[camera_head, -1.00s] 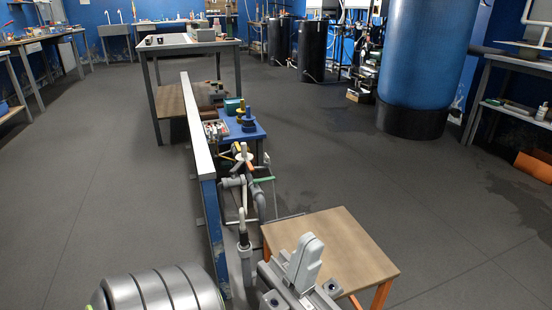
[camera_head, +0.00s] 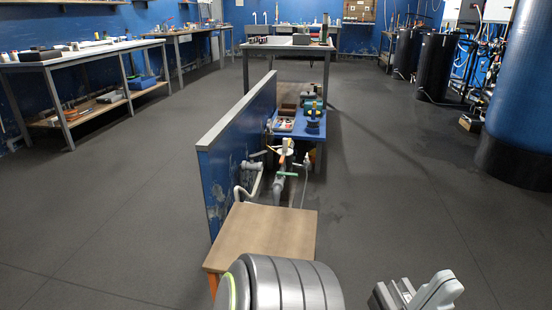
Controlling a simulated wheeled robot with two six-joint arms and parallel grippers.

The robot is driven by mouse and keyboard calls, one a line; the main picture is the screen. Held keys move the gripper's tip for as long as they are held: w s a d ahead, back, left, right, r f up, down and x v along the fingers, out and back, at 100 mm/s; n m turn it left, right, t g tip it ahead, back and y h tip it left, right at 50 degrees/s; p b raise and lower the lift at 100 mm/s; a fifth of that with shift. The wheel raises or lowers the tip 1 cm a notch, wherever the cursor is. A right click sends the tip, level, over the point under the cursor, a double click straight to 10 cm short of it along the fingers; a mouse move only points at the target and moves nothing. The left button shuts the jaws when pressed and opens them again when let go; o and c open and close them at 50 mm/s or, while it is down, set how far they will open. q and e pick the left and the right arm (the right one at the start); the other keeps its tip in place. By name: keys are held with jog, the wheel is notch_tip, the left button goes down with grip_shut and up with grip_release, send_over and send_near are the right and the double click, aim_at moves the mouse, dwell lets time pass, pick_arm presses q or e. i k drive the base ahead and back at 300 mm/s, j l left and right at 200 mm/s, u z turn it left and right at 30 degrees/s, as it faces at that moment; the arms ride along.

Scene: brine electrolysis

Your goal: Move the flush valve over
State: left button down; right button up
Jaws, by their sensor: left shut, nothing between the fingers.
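A pipe assembly (camera_head: 281,178) stands on the right side of the low blue wall. It has a pale and yellow handle (camera_head: 287,146) on top and a green lever (camera_head: 286,173) lower down. I cannot tell at this size which part is the flush valve, and the lower pipework is partly hidden behind the small wooden table. My left gripper (camera_head: 436,291) is at the bottom right, shut and empty, well short of the pipes and touching nothing. My right gripper is out of view.
The small wooden table (camera_head: 265,238) stands in front of the pipes. The low blue wall (camera_head: 235,160) runs away beside them. A blue stand (camera_head: 303,135) with small items is behind. A large blue tank (camera_head: 520,110) stands at right. The floor is open on both sides.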

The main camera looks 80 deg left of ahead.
aim_at(251, 157)
jog(key=i+j+u, duration=0.2)
jog(key=i+u, duration=0.6)
jog(key=i+l+u, duration=0.15)
jog(key=i+u, duration=0.3)
jog(key=i+l+u, duration=0.4)
jog(key=i, duration=0.15)
jog(key=i+j+u, duration=0.2)
jog(key=u, duration=0.2)
jog(key=i+j+u, duration=0.1)
jog(key=i+u, duration=1.1)
jog(key=i, duration=0.05)
